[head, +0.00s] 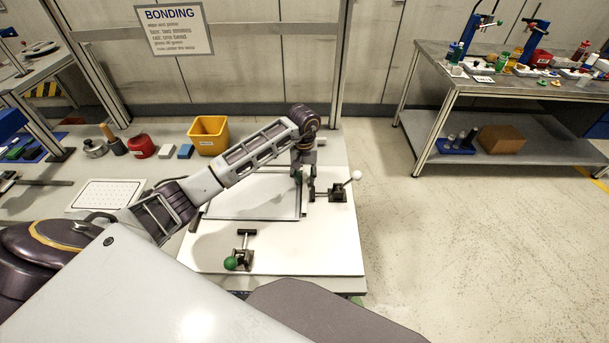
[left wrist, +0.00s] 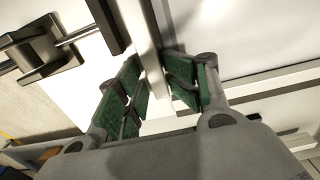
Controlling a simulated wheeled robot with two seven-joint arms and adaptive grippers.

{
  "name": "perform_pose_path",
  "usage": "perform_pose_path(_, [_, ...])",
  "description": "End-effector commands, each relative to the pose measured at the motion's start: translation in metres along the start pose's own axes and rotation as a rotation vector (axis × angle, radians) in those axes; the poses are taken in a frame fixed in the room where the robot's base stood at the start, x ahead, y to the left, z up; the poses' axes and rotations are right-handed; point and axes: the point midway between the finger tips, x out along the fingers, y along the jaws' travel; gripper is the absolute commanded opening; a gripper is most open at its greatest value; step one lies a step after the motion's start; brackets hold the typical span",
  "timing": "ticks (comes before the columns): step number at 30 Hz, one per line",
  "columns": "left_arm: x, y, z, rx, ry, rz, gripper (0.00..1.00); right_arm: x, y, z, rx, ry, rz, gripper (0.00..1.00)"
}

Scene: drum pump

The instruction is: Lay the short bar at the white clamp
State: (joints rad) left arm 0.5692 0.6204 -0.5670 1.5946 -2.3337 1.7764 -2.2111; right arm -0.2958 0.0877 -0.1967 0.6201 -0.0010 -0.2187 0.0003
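The white-knobbed clamp (head: 333,192) stands at the right of the white board, its knob to the upper right. Its dark metal base is at upper left in the left wrist view (left wrist: 40,48). My left gripper (head: 297,178) points down just left of this clamp. In the left wrist view its green-padded fingertips (left wrist: 150,66) sit against both sides of a narrow light-grey bar, the short bar (left wrist: 146,32). The bar runs along the grey panel's (head: 255,195) edge beside the clamp. Contact with the board is hard to tell. My right gripper is not in view.
A green-knobbed clamp (head: 240,255) stands at the board's (head: 310,255) front left. A yellow bin (head: 209,136), a red container (head: 141,146) and small blocks line the back. A white perforated plate (head: 106,195) lies left. A second bench (head: 500,80) stands at right, with open floor between.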

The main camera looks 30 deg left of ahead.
Motion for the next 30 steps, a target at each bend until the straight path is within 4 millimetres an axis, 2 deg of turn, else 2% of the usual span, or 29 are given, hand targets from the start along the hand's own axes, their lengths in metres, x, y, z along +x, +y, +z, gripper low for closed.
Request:
perform_pose_path(11, [-0.007,0.001,0.001,0.001,-0.002,0.001,0.35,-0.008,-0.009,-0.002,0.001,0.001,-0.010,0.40])
perform_pose_path(20, [-0.041,0.001,-0.001,0.001,0.003,0.002,0.35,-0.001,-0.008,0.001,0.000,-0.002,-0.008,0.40])
perform_pose_path(30, [-0.080,0.000,-0.001,0.000,0.005,0.002,0.35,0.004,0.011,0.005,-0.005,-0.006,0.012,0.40])
